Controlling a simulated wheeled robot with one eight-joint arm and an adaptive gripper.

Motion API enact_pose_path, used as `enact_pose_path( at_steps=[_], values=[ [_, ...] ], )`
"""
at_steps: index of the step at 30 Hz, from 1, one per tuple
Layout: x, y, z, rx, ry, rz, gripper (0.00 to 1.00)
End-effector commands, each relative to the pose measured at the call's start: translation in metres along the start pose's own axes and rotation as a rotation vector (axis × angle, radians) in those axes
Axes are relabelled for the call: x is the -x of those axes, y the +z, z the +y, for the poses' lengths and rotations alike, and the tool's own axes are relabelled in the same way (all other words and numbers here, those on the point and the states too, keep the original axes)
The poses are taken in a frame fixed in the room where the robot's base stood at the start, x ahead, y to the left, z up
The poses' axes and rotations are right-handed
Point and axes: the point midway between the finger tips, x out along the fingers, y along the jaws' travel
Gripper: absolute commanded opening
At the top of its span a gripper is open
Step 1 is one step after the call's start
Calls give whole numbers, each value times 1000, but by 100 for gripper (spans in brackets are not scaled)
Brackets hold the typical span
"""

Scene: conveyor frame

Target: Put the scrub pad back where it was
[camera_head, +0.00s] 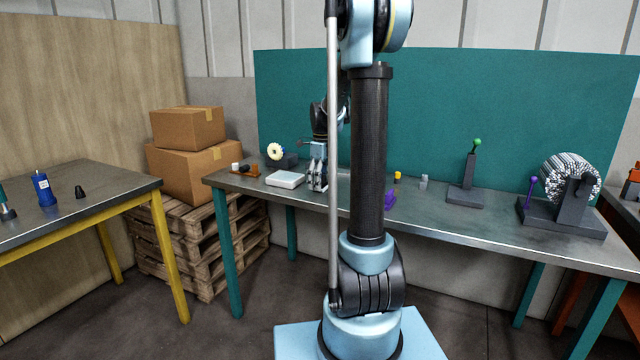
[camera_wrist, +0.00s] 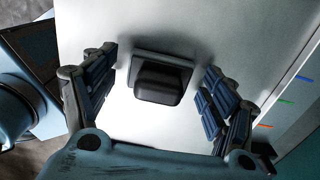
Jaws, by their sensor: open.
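In the wrist view, a dark block on a thin grey rectangular base (camera_wrist: 158,80), which looks like the scrub pad, lies on a pale, brightly lit surface (camera_wrist: 125,120). My gripper (camera_wrist: 160,66) is open, with one finger pair on each side of the block. Gaps show between the block and both finger pairs. In the head view, my gripper (camera_head: 317,184) is low over the back table (camera_head: 345,205), just right of a flat white slab (camera_head: 286,179). I cannot make out the pad there; the gripper and arm may hide it.
A dark stand with a cream wheel (camera_head: 275,152) is behind the slab. A brown piece with a white cylinder (camera_head: 240,168) is left. A purple item (camera_head: 390,198), a green-knobbed lever (camera_head: 470,175) and a drum device (camera_head: 570,180) are right.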

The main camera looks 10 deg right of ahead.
Motion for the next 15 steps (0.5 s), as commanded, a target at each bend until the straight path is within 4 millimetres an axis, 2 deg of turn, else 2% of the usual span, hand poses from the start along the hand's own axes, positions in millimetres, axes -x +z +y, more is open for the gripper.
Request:
enact_pose_path(
  at_steps=[8, 15],
  values=[
    [9, 0, 0, 0, 0, 0, 78],
    [46, 0, 0, 0, 0, 0, 78]
  ],
)
